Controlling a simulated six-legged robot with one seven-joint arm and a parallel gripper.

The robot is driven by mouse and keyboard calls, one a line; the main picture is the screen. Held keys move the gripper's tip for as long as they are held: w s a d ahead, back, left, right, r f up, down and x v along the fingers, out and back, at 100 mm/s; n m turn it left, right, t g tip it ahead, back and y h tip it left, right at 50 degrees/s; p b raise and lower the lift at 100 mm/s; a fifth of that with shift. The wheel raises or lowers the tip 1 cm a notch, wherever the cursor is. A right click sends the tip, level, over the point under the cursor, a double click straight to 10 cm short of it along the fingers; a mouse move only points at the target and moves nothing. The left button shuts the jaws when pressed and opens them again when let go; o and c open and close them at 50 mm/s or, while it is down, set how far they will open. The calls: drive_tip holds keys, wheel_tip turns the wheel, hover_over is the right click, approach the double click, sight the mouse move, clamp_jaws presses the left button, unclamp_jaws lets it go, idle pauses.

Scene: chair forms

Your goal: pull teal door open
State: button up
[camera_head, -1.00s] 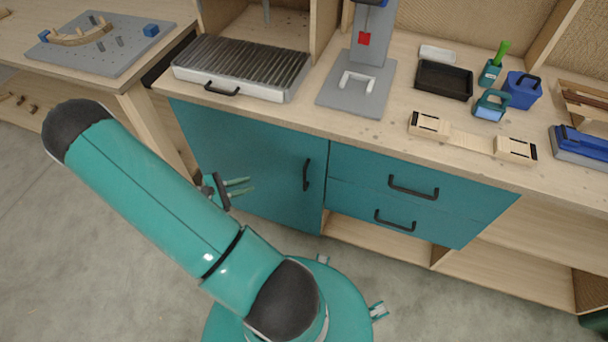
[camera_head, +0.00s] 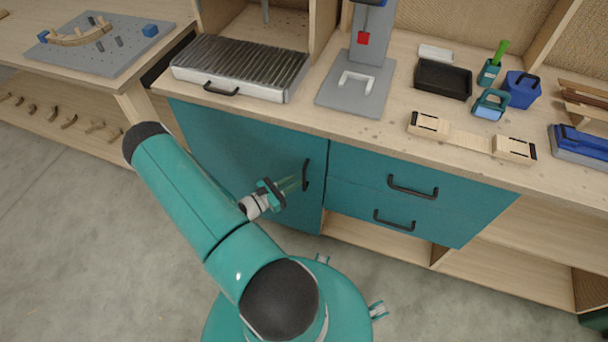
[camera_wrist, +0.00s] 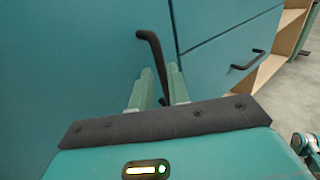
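The teal door (camera_head: 225,145) is the left front of the cabinet under the bench, and it looks closed. Its black vertical bar handle (camera_head: 306,174) is near the door's right edge. My gripper (camera_head: 295,183) is in front of the door, its fingers pointing right towards the handle. In the wrist view, the handle (camera_wrist: 151,46) runs down between my two pale green fingers (camera_wrist: 161,88). The fingers are apart, with a gap around the handle. The handle's lower part is partly hidden behind the fingers and my gripper's dark front edge.
Two teal drawers (camera_head: 375,171) with black handles (camera_head: 413,187) are right of the door. Open wooden shelves (camera_head: 380,240) lie below them. Above, the bench top carries a ribbed metal tray (camera_head: 240,67) and a grey stand (camera_head: 357,88). The concrete floor (camera_head: 80,230) at left is clear.

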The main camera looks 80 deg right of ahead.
drive_tip(key=x, duration=0.5)
drive_tip(key=shift+d, duration=0.1)
drive_tip(key=shift+c, duration=0.2)
clamp_jaws()
